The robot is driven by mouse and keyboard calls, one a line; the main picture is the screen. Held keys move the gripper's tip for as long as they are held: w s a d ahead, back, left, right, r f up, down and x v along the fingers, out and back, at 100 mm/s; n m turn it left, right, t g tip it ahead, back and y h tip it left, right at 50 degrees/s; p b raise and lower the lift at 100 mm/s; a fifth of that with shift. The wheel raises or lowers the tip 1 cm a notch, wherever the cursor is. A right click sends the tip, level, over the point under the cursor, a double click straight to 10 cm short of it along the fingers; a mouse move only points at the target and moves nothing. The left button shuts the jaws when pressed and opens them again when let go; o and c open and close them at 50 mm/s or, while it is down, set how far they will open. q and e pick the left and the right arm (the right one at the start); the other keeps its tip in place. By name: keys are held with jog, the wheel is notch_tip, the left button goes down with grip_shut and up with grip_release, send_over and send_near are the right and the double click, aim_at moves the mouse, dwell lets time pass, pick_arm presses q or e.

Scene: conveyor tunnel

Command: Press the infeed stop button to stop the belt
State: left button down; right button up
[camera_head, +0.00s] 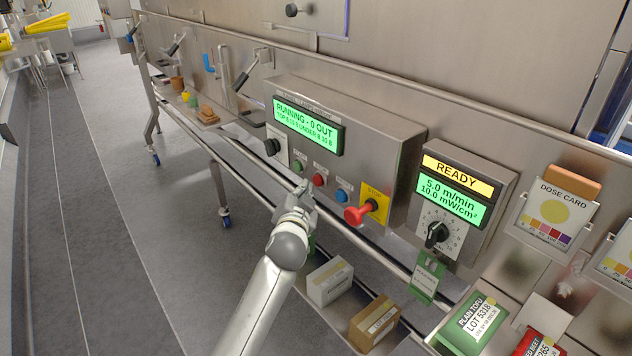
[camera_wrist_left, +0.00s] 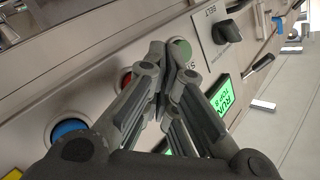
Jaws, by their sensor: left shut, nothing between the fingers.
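The steel control box (camera_head: 375,150) carries a row of buttons under a green display reading "RUNNING - 0 OUT". The row has a green button (camera_head: 298,165), a red button (camera_head: 319,180) and a blue button (camera_head: 341,196). A large red mushroom button (camera_head: 358,213) sits on a yellow plate marked STOP. My left gripper (camera_head: 306,188) is shut and empty, close to the row. In the left wrist view its tips (camera_wrist_left: 164,47) lie between the green button (camera_wrist_left: 181,49) and the partly hidden red button (camera_wrist_left: 125,78). I cannot tell whether they touch the panel. My right gripper is not in view.
A black selector knob (camera_head: 271,147) is left of the buttons. A second box reading READY (camera_head: 458,174) with a dial stands to the right. A rail (camera_head: 352,234) runs below the panel. Small cartons (camera_head: 330,282) lie under it. The floor at left is clear.

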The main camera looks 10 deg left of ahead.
pick_arm(q)
jog(key=shift+w+d, duration=0.1)
jog(key=shift+w+d, duration=0.2)
jog(key=shift+w, duration=0.05)
jog(key=shift+w+d+r+b, duration=0.1)
jog(key=shift+w+d+b, duration=0.2)
jog(key=shift+w, duration=0.1)
dwell(0.9)
jog(key=shift+s, duration=0.1)
jog(key=shift+s+a+p, duration=0.55)
jog(key=shift+s+p, duration=0.1)
jog(key=shift+p, duration=0.1)
